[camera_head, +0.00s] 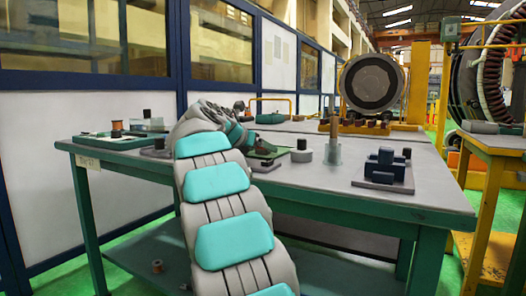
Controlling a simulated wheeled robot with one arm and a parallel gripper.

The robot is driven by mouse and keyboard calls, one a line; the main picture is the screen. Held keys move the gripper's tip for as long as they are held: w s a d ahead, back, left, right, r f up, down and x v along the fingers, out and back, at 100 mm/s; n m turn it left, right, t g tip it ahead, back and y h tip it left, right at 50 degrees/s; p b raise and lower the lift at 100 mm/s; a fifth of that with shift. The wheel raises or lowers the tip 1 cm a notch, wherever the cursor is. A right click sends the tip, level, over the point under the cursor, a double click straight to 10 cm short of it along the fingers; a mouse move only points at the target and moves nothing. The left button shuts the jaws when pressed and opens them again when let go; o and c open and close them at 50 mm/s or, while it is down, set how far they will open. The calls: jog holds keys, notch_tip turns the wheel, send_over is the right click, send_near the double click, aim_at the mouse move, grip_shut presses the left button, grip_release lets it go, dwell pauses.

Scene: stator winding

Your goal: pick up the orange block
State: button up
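I cannot make out a clear orange block in this view. A small copper-orange spool-like piece (117,125) stands on a tray at the far left of the table. A brownish upright piece (333,127) rises from a grey-green cylinder near the middle. My arm reaches up over the table's front edge and bends to the right at the top. My gripper (262,147) seems to be low over the table, partly hidden by the arm and dark against dark objects. Its fingers cannot be told apart.
The grey-topped green table (420,196) fills the middle. The table's right front is clear. A yellow-framed bench (497,144) stands further right.

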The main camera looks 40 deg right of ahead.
grip_shut()
dwell(0.5)
jog(key=shift+r, duration=0.1)
